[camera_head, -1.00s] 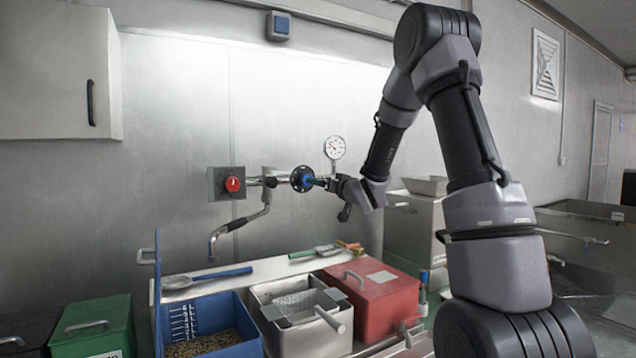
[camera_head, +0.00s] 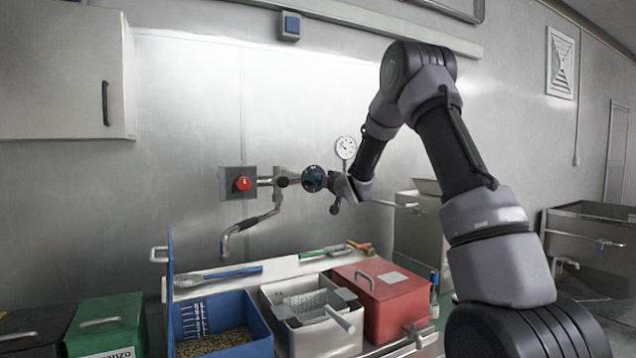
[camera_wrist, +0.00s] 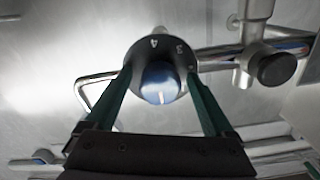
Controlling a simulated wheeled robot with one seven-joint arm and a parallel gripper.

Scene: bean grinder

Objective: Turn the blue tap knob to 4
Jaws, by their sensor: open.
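The blue tap knob (camera_wrist: 158,84) shows in the wrist view, with a white line on its face. Around it is a dark round dial (camera_wrist: 180,62) with the numbers 4 and 3 visible near its upper rim. The dial also shows in the head view (camera_head: 314,179) on the wall pipe. My gripper (camera_wrist: 162,80) is open, with one green finger on each side of the knob. I cannot tell whether the fingers touch it. In the head view my gripper (camera_head: 334,183) is right at the dial and hides most of the knob.
A red button (camera_head: 242,183) on a grey plate and a bent spout (camera_head: 250,222) are left of the dial. A pressure gauge (camera_head: 346,147) is just above right. Below are a blue bin (camera_head: 262,318), a red box (camera_head: 385,310) and a green box (camera_head: 105,325).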

